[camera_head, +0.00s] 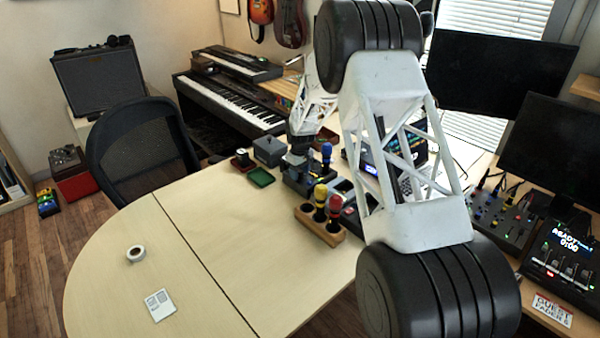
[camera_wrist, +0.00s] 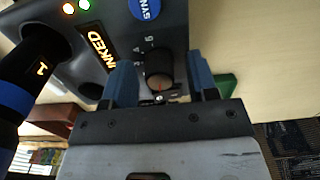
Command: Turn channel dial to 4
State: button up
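The channel dial (camera_wrist: 158,66) is a dark round knob on the face of a dark grey unit (camera_wrist: 110,15), in the wrist view. Small printed marks stand around the knob, too blurred to read surely, and a small reddish mark shows at its near edge. My gripper (camera_wrist: 162,80) has its two blue fingers on either side of the dial, with a visible gap on each side. In the head view my gripper (camera_head: 298,160) is down at the unit (camera_head: 300,184), and the dial is hidden there.
A blue-banded microphone (camera_wrist: 25,85) stands close left of my gripper; it also shows in the head view (camera_head: 326,156). The unit has a lit "LINKED" display (camera_wrist: 98,44) and blue button (camera_wrist: 146,8). A green tray (camera_head: 262,178) and grey box (camera_head: 268,150) are nearby. The front-left table is mostly clear.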

jog(key=c, duration=0.8)
jog(key=shift+c, duration=0.2)
jog(key=shift+m, duration=0.4)
jog(key=m, duration=0.9)
jog(key=shift+m, duration=0.4)
jog(key=m, duration=0.3)
jog(key=shift+m, duration=0.3)
jog(key=m, duration=0.3)
jog(key=shift+m, duration=0.3)
jog(key=m, duration=0.6)
jog(key=shift+m, duration=0.3)
